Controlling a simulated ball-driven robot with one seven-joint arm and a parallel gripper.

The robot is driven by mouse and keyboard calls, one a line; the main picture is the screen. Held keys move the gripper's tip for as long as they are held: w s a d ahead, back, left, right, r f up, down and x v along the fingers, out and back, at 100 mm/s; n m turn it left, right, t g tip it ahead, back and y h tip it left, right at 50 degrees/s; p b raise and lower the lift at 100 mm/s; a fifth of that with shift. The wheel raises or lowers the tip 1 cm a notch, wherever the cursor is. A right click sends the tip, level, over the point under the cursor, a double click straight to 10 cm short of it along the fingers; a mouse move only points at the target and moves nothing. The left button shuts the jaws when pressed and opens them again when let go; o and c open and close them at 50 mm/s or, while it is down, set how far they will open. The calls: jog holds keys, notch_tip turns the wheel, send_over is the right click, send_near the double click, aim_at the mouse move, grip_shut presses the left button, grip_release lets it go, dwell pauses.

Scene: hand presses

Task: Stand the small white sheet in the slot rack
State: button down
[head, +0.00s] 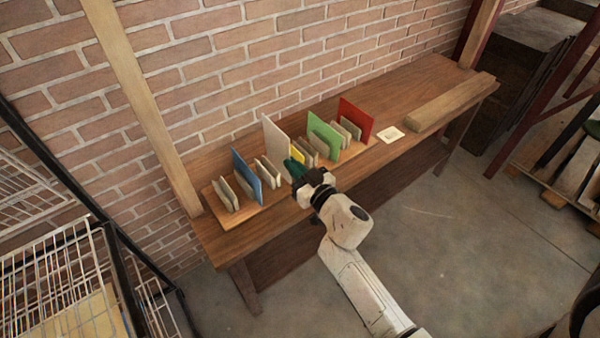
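A white sheet (275,138) stands upright at the middle of the wooden slot rack (232,221), between the blue sheet and the yellow sheet. My gripper (294,168), with dark green fingers, reaches over the rack from the front right. Its fingertips are at the sheet's lower right edge in the picture. I cannot tell whether they grip it or only overlap it. The sheet's lower edge is partly hidden by the gripper and dividers, so I cannot tell whether it sits in a slot.
The rack also holds a blue sheet (246,175), a yellow sheet (297,152), a green sheet (323,133) and a red sheet (355,120) among pale dividers. A flat white square (390,134) and a wooden beam (450,103) lie right on the bench (400,88). A brick wall stands behind.

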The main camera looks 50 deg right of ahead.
jog(key=b, duration=0.1)
send_over(283, 175)
jog(key=shift+d+f, duration=0.1)
jog(key=shift+f, duration=0.15)
jog(key=shift+w+f+b, duration=0.15)
jog(key=shift+f+b, duration=1.2)
jog(key=shift+f, duration=0.15)
dwell(1.1)
jog(key=shift+f, duration=0.4)
jog(key=shift+f+b, duration=2.15)
jog(key=shift+f, duration=0.1)
jog(key=c, duration=1.1)
grip_release()
jog(key=shift+o, duration=0.2)
jog(key=v, duration=0.7)
jog(key=shift+p, duration=0.45)
